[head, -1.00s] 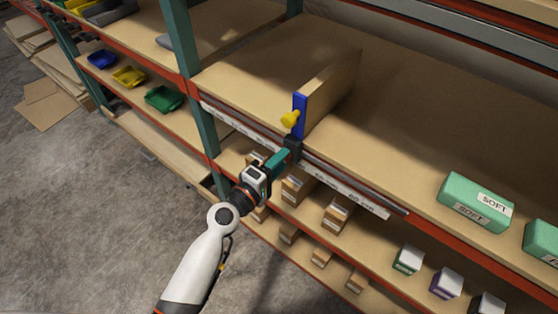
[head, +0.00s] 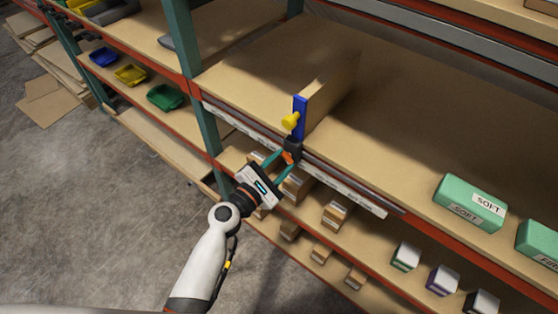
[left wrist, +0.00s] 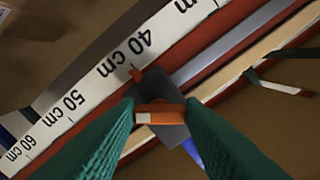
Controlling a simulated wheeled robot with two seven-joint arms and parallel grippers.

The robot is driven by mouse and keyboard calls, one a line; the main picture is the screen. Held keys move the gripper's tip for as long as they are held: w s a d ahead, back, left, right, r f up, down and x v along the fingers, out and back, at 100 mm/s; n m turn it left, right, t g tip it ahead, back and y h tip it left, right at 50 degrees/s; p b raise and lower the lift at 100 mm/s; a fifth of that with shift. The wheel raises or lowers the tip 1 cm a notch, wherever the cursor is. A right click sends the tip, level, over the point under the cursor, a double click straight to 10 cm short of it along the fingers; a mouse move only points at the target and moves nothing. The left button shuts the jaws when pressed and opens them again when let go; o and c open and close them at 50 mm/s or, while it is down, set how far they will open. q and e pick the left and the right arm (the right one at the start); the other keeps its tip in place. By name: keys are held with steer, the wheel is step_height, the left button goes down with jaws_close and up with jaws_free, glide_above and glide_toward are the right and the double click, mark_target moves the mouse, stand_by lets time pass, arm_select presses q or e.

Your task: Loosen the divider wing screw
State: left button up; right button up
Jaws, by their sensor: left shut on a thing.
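The wooden divider (head: 335,90) stands upright on the shelf, with a blue front edge (head: 300,117) and a yellow knob (head: 290,121). Below it a dark clamp block (head: 293,145) sits at the shelf's front rail; it also shows in the left wrist view (left wrist: 157,85). An orange wing screw (left wrist: 160,115) is in front of the block. My left gripper (head: 287,157) has its green fingers on either side of this screw and is shut on it, just below the block. The fingers hide part of the block's surroundings in the left wrist view. My right gripper is not in view.
A centimetre scale strip (left wrist: 85,90) runs along the shelf front. Small boxes (head: 336,212) stand on the shelf below, close to my left gripper. The shelf right of the divider is mostly clear.

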arm_select(q)
steer(key=n, duration=0.1)
steer(key=n+p, duration=0.1)
steer(key=n, duration=0.2)
steer(key=shift+d+r, duration=0.15)
steer(key=shift+r, duration=0.1)
steer(key=shift+n+p, duration=0.8)
steer(key=shift+n, duration=0.8)
steer(key=shift+d, duration=0.1)
steer(key=o, duration=0.9)
steer(key=shift+f, duration=0.1)
steer(key=shift+c, duration=0.2)
steer(key=shift+o, duration=0.7)
steer(key=shift+w+d+f, duration=0.15)
steer(key=shift+s+a+f, duration=0.1)
steer(key=shift+s+a, duration=0.3)
steer(key=b+v, duration=0.2)
steer(key=v, duration=0.9)
steer(key=shift+d, duration=0.1)
